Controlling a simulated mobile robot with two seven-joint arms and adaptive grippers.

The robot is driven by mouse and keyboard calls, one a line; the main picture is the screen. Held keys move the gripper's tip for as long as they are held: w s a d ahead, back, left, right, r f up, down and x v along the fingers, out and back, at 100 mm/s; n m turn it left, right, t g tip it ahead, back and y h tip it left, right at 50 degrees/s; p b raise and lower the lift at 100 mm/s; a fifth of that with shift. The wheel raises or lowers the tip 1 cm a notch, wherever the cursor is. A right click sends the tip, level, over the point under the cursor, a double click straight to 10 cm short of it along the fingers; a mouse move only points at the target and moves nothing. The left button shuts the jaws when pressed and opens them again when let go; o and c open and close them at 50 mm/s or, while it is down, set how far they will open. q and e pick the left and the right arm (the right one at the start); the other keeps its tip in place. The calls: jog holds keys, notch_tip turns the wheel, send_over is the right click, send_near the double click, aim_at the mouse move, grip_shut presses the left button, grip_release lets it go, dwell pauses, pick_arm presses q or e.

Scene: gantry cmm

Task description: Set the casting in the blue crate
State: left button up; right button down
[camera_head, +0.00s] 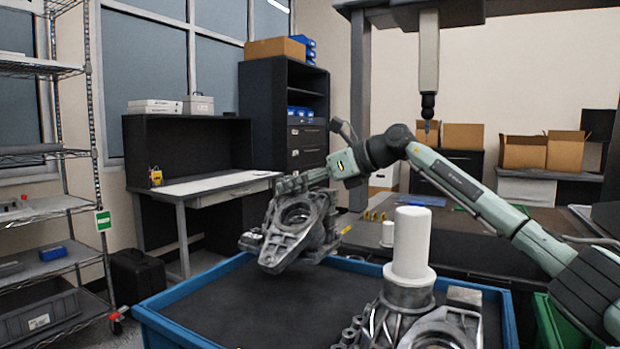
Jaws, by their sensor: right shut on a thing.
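My right gripper (287,184) is shut on a grey metal casting (289,232) with a large round bore. The casting hangs tilted below the fingers, in front of the back rim of the blue crate (190,290) in the picture. It appears to be above the crate's dark floor, with no contact that I can make out. Another grey casting (440,330) shows at the bottom right, partly cut off by the picture's edge. A white stepped cylinder (410,245) stands upright by it. My left gripper is not in view.
The left and middle of the crate floor (270,305) look bare. A dark measuring table (470,230) with a vertical probe (428,100) stands behind. A wire shelf (50,215) is at the left, and a green bin (550,322) is at the lower right.

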aim_at(283, 223)
jog(key=s+a, duration=0.1)
jog(key=s+a+f, duration=0.1)
jog(key=a, duration=0.1)
jog(key=s+a+f, duration=0.1)
jog(key=s, duration=0.1)
jog(key=shift+s+a+f, duration=0.1)
jog(key=shift+a+f, duration=0.05)
jog(key=shift+a, duration=0.05)
jog(key=shift+s+a+f, duration=0.15)
jog(key=shift+s+a, duration=0.05)
jog(key=shift+f, duration=0.7)
notch_tip(283, 223, down, 2)
jog(key=shift+f+p, duration=0.1)
jog(key=shift+p, duration=0.3)
jog(key=shift+f, duration=0.2)
jog(key=c, duration=1)
grip_release()
jog(key=shift+f, duration=0.6)
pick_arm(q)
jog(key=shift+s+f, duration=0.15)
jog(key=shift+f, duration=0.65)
pick_arm(e)
jog(key=o, duration=0.4)
jog(key=shift+s, duration=0.1)
jog(key=shift+c, duration=0.2)
